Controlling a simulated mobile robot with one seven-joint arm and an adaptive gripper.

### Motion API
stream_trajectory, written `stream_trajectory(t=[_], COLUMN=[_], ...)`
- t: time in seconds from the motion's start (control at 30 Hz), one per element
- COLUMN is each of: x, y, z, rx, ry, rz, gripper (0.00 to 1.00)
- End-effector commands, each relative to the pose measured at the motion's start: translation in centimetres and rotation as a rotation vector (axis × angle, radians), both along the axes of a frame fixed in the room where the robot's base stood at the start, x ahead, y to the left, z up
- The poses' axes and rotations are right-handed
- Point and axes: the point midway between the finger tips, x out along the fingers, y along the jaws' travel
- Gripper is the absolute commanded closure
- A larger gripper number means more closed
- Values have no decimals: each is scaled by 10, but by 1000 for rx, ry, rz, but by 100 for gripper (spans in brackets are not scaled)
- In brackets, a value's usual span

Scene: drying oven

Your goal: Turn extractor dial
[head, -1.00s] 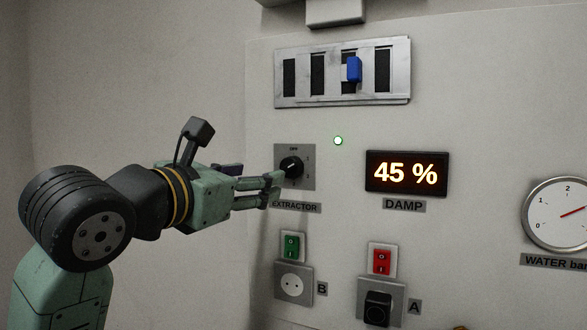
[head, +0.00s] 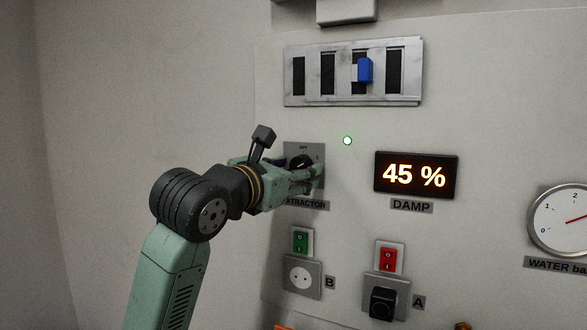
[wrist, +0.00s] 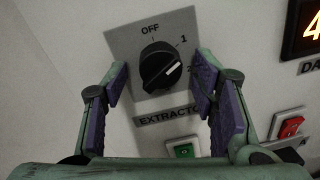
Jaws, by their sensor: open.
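The extractor dial is a round black knob (wrist: 161,68) with a white pointer mark, on a grey plate (wrist: 122,40) marked OFF, 1 and a partly hidden 2. In the wrist view its pointer aims to the upper right, between the 1 and the 2. My gripper (wrist: 160,85) is open, with one purple-padded finger on each side of the dial and gaps on both sides. In the head view my gripper (head: 318,179) is at the plate and partly covers the dial (head: 301,162).
A damp display (head: 416,175) reading 45 % is right of the dial. Below are a green switch (head: 302,242), a red switch (head: 390,259) and sockets. A vent with a blue slider (head: 365,70) is above. A water gauge (head: 568,220) is far right.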

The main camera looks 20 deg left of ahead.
Motion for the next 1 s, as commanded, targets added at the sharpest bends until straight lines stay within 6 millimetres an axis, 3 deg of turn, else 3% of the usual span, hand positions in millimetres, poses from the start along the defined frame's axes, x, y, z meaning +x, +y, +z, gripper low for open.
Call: stream_trajectory(t=[0.73, 1.0], x=[0, 0], y=[0, 0], z=[0, 0], rx=[0, -25], ry=[-1, 3], rz=[0, 0], gripper=[95, 95])
